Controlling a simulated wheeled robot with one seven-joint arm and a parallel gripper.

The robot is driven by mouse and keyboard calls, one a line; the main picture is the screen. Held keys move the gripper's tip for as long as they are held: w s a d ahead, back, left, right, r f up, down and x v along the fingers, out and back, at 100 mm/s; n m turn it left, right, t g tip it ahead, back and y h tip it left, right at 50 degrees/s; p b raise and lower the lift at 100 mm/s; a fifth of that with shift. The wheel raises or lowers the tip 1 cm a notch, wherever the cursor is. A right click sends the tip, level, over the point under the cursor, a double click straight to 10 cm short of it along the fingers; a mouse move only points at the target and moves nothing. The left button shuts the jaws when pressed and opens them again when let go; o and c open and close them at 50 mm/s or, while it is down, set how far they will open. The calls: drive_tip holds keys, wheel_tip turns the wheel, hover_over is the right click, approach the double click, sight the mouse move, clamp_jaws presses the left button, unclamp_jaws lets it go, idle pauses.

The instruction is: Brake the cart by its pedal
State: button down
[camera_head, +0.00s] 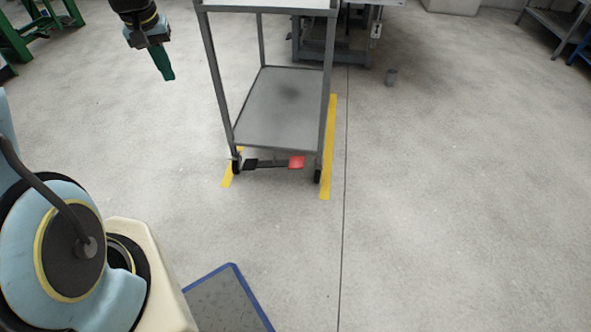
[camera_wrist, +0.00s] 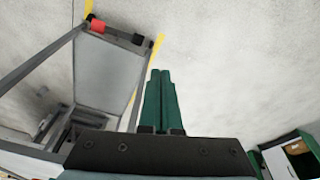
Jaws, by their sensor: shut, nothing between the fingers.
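The cart (camera_head: 283,107) is a grey metal frame on casters, with a top shelf and a lower shelf. Its pedal bar runs low along the near end, with a red pedal (camera_head: 297,162) at the right and a black pedal (camera_head: 250,164) at the left. In the wrist view the red pedal (camera_wrist: 98,26) and black pedal (camera_wrist: 137,39) show at the upper left. My gripper (camera_head: 168,78) has green fingers, is shut and empty, and hangs in the air left of the cart, pointing down. Its fingers (camera_wrist: 160,72) show in the wrist view, apart from the cart.
Yellow floor strips (camera_head: 327,150) flank the cart. A blue-edged mat (camera_head: 225,300) lies on the floor at the front. Green furniture (camera_head: 40,30) is at the far left. The floor at the right is clear.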

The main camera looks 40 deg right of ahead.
drive_tip(key=w+d+f+m+h+b, duration=0.1)
drive_tip(key=w+d+f+m+b, duration=0.15)
drive_tip(key=d+f+b, duration=1.5)
drive_tip(key=m+b, duration=0.2)
drive_tip(key=b, duration=0.7)
hover_over(297, 162)
drive_tip(key=s+a, duration=0.2)
drive_tip(key=a, duration=0.2)
wheel_tip(297, 162, down, 21)
drive_tip(key=shift+w+a+r+h, duration=0.15)
drive_tip(key=shift+w+r+h, duration=0.05)
drive_tip(key=shift+h, duration=0.2)
drive_tip(key=shift+f, duration=0.1)
drive_tip(key=b+x, duration=0.2)
drive_tip(key=x, duration=0.2)
drive_tip(key=b+x, duration=0.2)
drive_tip(key=x, duration=0.2)
drive_tip(key=s+b+x, duration=0.1)
drive_tip(key=b+x, duration=0.1)
drive_tip(key=x, duration=0.2)
drive_tip(key=shift+a+f, duration=0.1)
drive_tip(key=shift+f, duration=0.25)
drive_tip(key=shift+f+b, duration=0.5)
drive_tip(key=shift+f, duration=0.1)
drive_tip(key=shift+s+d, duration=0.15)
drive_tip(key=shift+d, duration=0.05)
